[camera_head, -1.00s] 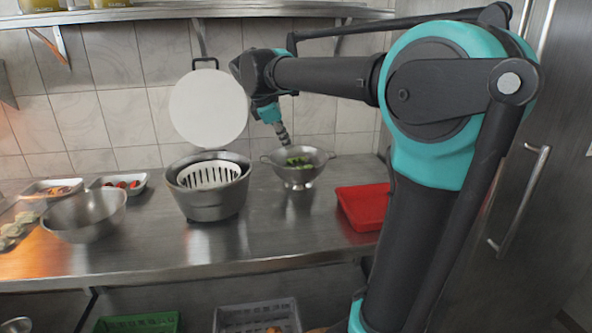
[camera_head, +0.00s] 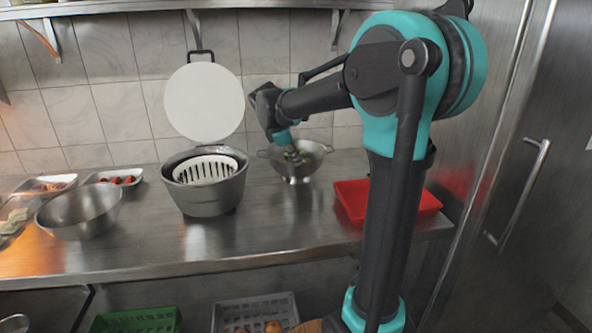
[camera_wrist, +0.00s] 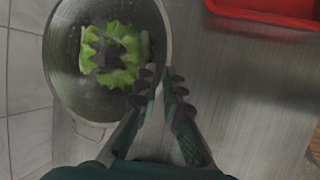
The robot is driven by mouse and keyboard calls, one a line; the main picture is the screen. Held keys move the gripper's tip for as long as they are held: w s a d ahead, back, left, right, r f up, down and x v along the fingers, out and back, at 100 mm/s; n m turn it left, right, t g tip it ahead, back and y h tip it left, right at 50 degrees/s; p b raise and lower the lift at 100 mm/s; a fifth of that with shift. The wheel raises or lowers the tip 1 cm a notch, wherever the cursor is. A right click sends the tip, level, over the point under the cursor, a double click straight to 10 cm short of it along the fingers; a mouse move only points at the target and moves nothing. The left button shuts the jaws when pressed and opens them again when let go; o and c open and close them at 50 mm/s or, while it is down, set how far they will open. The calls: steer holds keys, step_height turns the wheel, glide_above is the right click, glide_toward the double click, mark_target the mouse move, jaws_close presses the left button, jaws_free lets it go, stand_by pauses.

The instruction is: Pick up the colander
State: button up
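The steel colander (camera_head: 297,169) stands upright on the counter, right of a pot. Green leaves (camera_head: 298,156) lie inside it, also seen from above in the wrist view (camera_wrist: 115,55). My gripper (camera_head: 291,155) points down at the colander, small and dark in the head view. In the wrist view the colander (camera_wrist: 68,80) fills the upper left, with a loop handle at its lower edge. My two fingertips (camera_wrist: 162,74) straddle its right rim, one inside and one outside, with a narrow gap between. Whether they press on the rim cannot be told.
A red tray (camera_head: 427,204) sits right of the colander, behind my arm. Left are the pot (camera_head: 203,202) with a white slotted insert, and a steel bowl (camera_head: 75,225). A round white board (camera_head: 204,104) hangs on the wall. The counter's front is bare.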

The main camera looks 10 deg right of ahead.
mark_target(301, 166)
steer(key=x, duration=0.5)
steer(key=shift+s+d, duration=0.1)
jaws_close()
steer(key=shift+r, duration=0.1)
stand_by(0.4)
